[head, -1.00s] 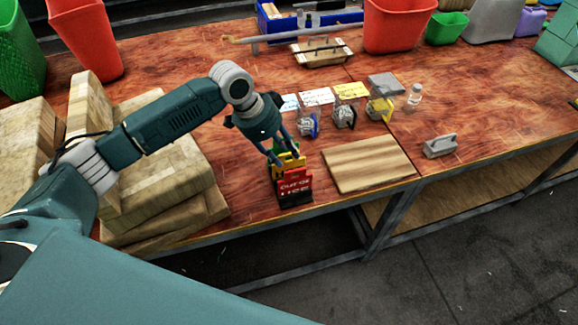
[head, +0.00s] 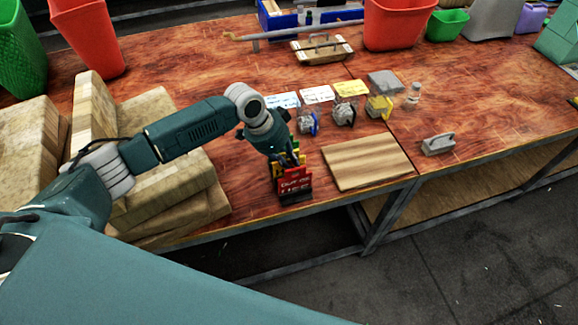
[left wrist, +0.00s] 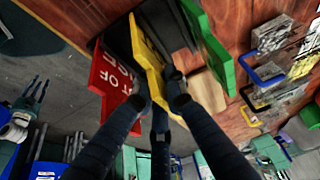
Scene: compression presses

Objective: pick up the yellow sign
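The yellow sign (left wrist: 150,52) stands between a red sign (left wrist: 108,80) and a green sign (left wrist: 212,45) in a dark holder (head: 292,198). In the head view, the red sign (head: 293,182) hides most of the yellow sign (head: 279,168). My left gripper (left wrist: 160,92) is low over the signs, its fingertips on both sides of the yellow sign's edge. A gap shows between the fingers, and I see no firm grip. My right gripper (left wrist: 38,88) shows small at the left of the left wrist view, away from the signs, with its fingers apart.
A wooden board (head: 367,163) lies just right of the signs. Stacked wooden blocks (head: 165,190) stand to the left, under my left arm. Small clear devices with coloured parts (head: 345,116) and cards (head: 316,94) are behind. The table's front edge is close to the signs.

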